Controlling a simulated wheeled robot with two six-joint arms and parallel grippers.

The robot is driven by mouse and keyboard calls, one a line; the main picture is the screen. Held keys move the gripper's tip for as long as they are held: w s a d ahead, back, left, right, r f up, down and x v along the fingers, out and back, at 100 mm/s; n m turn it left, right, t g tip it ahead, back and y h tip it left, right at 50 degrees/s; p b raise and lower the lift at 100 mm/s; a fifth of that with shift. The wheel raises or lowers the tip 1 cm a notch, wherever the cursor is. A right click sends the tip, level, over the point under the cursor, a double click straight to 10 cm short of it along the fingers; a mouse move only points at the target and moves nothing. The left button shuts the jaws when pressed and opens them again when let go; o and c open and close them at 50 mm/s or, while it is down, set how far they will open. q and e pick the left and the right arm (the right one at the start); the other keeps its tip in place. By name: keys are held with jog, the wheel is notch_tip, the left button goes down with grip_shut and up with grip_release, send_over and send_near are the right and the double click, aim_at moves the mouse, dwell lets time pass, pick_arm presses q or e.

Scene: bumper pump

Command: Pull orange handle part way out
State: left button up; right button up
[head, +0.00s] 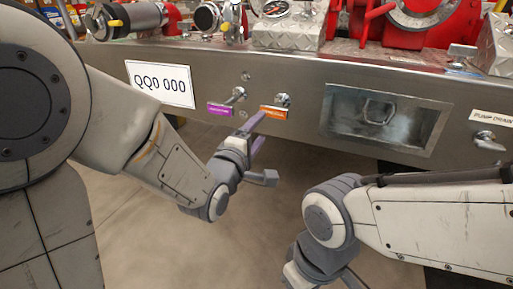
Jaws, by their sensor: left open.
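The orange handle is a small silver pull knob (283,99) with an orange label plate (273,112) on the steel bumper's front. It looks pushed in close to the panel. My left gripper (259,127) is open and empty, just below and left of the orange plate. One fingertip reaches close to the plate; I cannot tell whether it touches. My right gripper (330,284) is low at the bottom edge, well away from the handle, and mostly cut off.
A similar silver handle with a purple plate (221,110) sits just left. The bumper (300,75) also carries a white number plate (160,84), a recessed box (383,119) and a pump drain knob (488,138). Open floor (270,200) lies below.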

pick_arm(q)
jog(key=shift+s+a+b, duration=0.15)
jog(key=shift+s+b, duration=0.25)
jog(key=shift+b, duration=0.25)
pick_arm(e)
jog(key=shift+f, duration=1.1)
jog(key=shift+r, duration=0.15)
pick_arm(q)
jog(key=s+d+f+m+g+y+p, duration=0.15)
jog(key=s+d+m+g+p, duration=0.25)
jog(key=s+m+g+p, duration=0.7)
jog(key=s+a+r+m+g+y+p, duration=0.25)
jog(key=s+m+p, duration=0.2)
jog(key=s, duration=0.45)
jog(key=s+a+r+m+g+y+p, duration=0.1)
jog(key=s+a+r+m+g+p, duration=0.2)
jog(key=s+m, duration=0.45)
notch_tip(320, 180, up, 35)
jog(key=s+d+n+p, duration=0.1)
jog(key=p, duration=3.6)
jog(key=shift+s+d+r+g, duration=0.15)
jog(key=shift+r+g, duration=0.05)
jog(key=shift+g, duration=0.15)
pick_arm(e)
notch_tip(320, 180, up, 55)
jog(key=shift+r, duration=0.2)
